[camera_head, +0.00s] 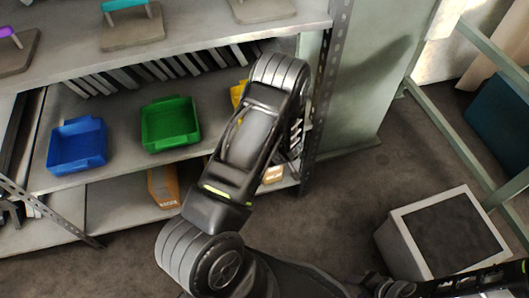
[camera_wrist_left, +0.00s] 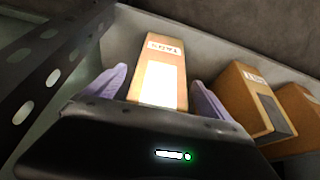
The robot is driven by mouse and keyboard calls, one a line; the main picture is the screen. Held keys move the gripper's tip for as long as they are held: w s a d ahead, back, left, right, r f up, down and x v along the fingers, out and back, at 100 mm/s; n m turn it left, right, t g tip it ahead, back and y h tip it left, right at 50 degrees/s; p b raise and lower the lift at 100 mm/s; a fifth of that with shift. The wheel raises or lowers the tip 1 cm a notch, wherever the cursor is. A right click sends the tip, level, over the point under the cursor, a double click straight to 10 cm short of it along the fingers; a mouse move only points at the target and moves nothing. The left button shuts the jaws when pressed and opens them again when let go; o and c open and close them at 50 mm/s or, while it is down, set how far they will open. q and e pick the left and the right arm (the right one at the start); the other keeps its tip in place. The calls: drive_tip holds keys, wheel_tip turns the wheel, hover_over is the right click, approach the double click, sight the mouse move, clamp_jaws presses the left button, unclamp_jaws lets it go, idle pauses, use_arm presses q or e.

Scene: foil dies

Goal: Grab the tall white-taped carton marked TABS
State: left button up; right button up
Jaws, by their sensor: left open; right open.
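The carton (camera_wrist_left: 165,62) is brown, with a white tape patch and a white label whose lettering looks upside down and seems to read TABS. In the left wrist view it stands between the two pale purple fingers of my left gripper (camera_wrist_left: 158,80), which is open, with a finger on each side. I cannot tell whether the fingers touch it. In the head view my left arm hides that gripper; a carton front with a white label (camera_head: 272,174) shows beside the arm on the bottom shelf. My right gripper (camera_head: 385,287) is at the lower right, away from the shelves.
Two more brown cartons (camera_wrist_left: 250,100) stand right of the carton in the left wrist view. A perforated post (camera_wrist_left: 50,75) is close on the left. A blue bin (camera_head: 77,145) and a green bin (camera_head: 170,124) sit one shelf up. A grey box (camera_head: 440,228) stands on the floor.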

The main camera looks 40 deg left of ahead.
use_arm(q)
drive_tip(key=b+x, duration=0.1)
drive_tip(key=x, duration=0.2)
drive_tip(key=shift+f, duration=0.15)
drive_tip(key=shift+c, duration=0.5)
drive_tip(key=shift+w+a, duration=0.1)
clamp_jaws()
idle(0.7)
